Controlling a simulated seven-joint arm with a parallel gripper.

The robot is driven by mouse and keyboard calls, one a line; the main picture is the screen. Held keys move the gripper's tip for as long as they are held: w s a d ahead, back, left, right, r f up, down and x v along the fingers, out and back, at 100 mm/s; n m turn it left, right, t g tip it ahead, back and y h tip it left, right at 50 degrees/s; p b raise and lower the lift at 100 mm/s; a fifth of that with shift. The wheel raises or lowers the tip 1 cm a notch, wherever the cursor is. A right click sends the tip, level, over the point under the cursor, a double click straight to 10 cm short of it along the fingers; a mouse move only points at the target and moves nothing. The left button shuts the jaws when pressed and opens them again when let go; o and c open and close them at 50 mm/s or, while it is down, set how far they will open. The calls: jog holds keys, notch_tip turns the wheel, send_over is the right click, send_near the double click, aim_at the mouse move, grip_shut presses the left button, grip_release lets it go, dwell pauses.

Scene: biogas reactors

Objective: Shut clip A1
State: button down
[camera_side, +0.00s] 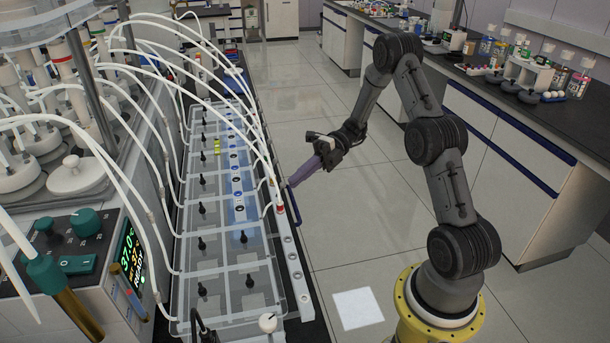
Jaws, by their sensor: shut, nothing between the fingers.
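My gripper (289,184) is at the right edge of the clear reactor tray (222,275), its fingers shut and pointing down-left. A small blue part (293,207) shows just below the fingertips; I cannot tell whether they touch it. Several white tubes (243,112) arch over to a white rail (293,268) along the tray's right side. A small fitting with red on it (280,209) sits on the rail close to the fingertips. No label is readable, so I cannot tell which part is clip A1 or whether it is open.
A control box (85,255) with green knobs and a lit display stands at the left. White-lidded vessels (75,175) crowd the left bench. A dark-topped bench (480,75) with bottles is at the right.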

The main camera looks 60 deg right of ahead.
jog(key=shift+w+a+r+m+g+h, duration=0.3)
jog(key=shift+r+m+h, duration=0.15)
jog(key=shift+h, duration=0.35)
dwell(0.4)
jog(key=shift+h, duration=0.4)
jog(key=shift+w+a+r, duration=0.5)
jog(key=shift+w+a, duration=0.3)
jog(key=shift+a, duration=0.05)
jog(key=shift+w+a+r, duration=0.5)
jog(key=shift+w+a, duration=0.3)
jog(key=shift+r, duration=0.1)
dwell(0.4)
jog(key=shift+r, duration=0.75)
